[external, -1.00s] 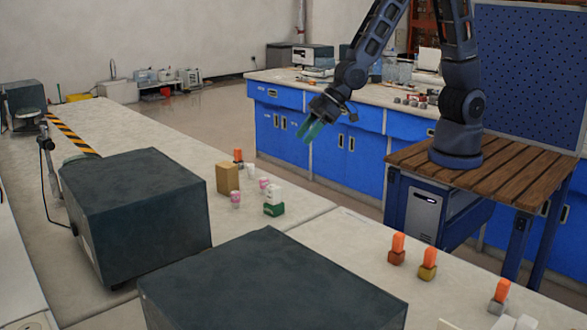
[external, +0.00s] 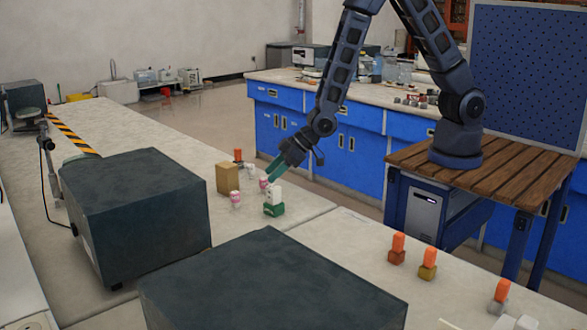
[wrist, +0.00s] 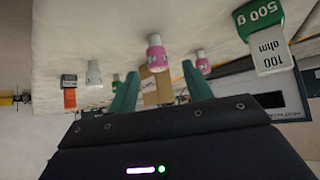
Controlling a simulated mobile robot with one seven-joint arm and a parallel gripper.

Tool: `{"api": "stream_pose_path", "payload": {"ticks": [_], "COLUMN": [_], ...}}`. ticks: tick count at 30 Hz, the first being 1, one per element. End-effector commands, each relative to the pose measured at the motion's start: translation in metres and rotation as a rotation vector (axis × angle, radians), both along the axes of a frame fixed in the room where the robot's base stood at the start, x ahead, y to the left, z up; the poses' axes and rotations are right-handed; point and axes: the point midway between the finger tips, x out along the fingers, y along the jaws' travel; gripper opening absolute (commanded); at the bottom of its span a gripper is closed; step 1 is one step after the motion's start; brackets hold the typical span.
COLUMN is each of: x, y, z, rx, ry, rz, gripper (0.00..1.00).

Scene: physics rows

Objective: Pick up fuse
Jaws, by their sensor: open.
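No item in view can be told for certain as the fuse. My gripper (external: 271,177) is open and empty, pointing down over the small items on the bench. In the wrist view its two green fingers (wrist: 160,68) are spread, with a pink-and-white piece (wrist: 156,55) and a brown box (wrist: 157,88) showing between them. Another pink-and-white piece (wrist: 202,62) is beside the right finger. A plain white piece (wrist: 94,73) and an orange-and-dark piece (wrist: 69,96) are to the left. A white block marked 100 ohm (wrist: 268,50) adjoins a green 500 g block (wrist: 258,16).
In the external view, the brown box (external: 228,178) stands left of the small items. Two large dark boxes (external: 135,205) (external: 270,285) take up much of the near bench. Several orange-topped pieces (external: 398,248) stand at the right. Bare bench (external: 315,208) lies right of the green block.

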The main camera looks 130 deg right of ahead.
Motion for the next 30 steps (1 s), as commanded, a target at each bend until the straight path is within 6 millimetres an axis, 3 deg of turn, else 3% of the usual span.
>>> {"api": "stream_pose_path", "payload": {"ticks": [11,22,30], "x": [0.011,0.034,0.037], "y": [-0.007,-0.024,-0.025], "z": [-0.014,-0.043,-0.045], "rx": [0.001,0.001,0.001], "ry": [0.001,0.002,0.001], "rz": [0.000,0.000,0.000], "gripper": [0.50,0.50,0.50]}}
